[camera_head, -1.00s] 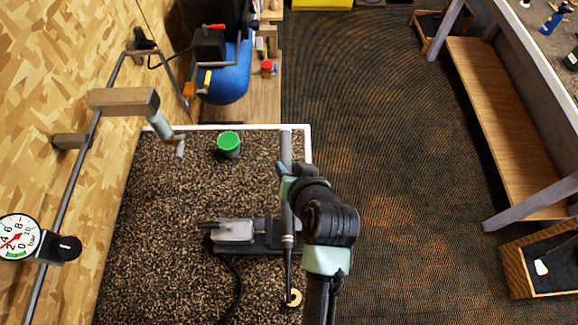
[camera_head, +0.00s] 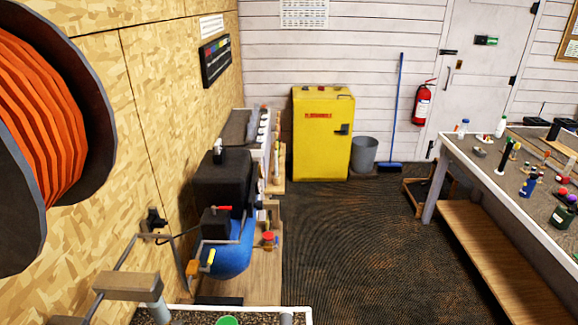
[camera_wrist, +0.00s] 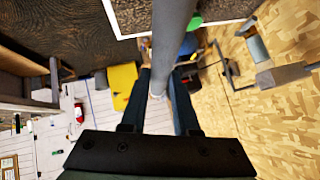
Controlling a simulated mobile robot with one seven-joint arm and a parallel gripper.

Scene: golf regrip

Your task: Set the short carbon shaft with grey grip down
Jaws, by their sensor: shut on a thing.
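In the wrist view the grey grip of the short carbon shaft (camera_wrist: 173,35) runs from the top edge down between the two dark fingers of my gripper (camera_wrist: 161,88). My gripper is shut on it. In the head view only a small grey end of the grip (camera_head: 286,318) shows at the bottom edge, over the front mat area. My gripper and the rest of the shaft are out of the head view. The shaft's lower end is not visible, so I cannot tell whether it touches anything.
A white-edged bench top (camera_head: 190,311) with a green-topped container (camera_head: 228,321) lies at the bottom of the head view. A blue compressor tank (camera_head: 228,259) stands beyond it. A long workbench (camera_head: 470,170) with many small items is at the right. The dark floor between is clear.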

